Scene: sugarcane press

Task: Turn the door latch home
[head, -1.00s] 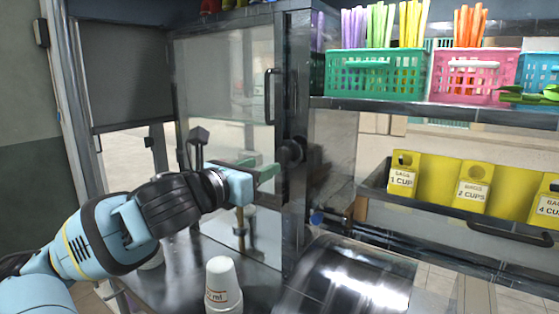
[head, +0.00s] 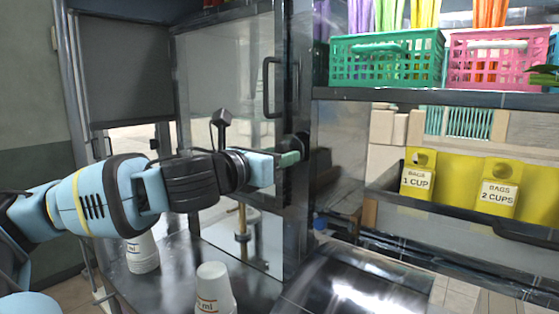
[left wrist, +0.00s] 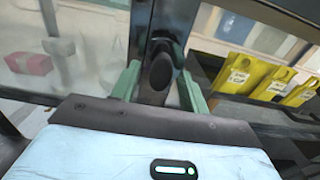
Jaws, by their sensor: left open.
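The door (head: 228,88) is a glass panel in a dark frame, with a black bar handle (head: 268,88). The latch (head: 303,146) is a dark knob on the post at the door's right edge, partly behind my fingers in the head view. My left gripper (head: 289,159) is at the latch with its green fingers open. In the left wrist view the dark latch (left wrist: 161,70) shows between the two spread fingers of the left gripper (left wrist: 160,88), with gaps on both sides. Contact is not visible. My right gripper is not in view.
White cups (head: 214,288) stand on the metal counter below my left arm. A green basket (head: 386,58) and a pink basket (head: 497,60) sit on the shelf at right. Yellow bag boxes (head: 432,175) stand on a lower rack. A curved metal surface (head: 350,280) lies below the post.

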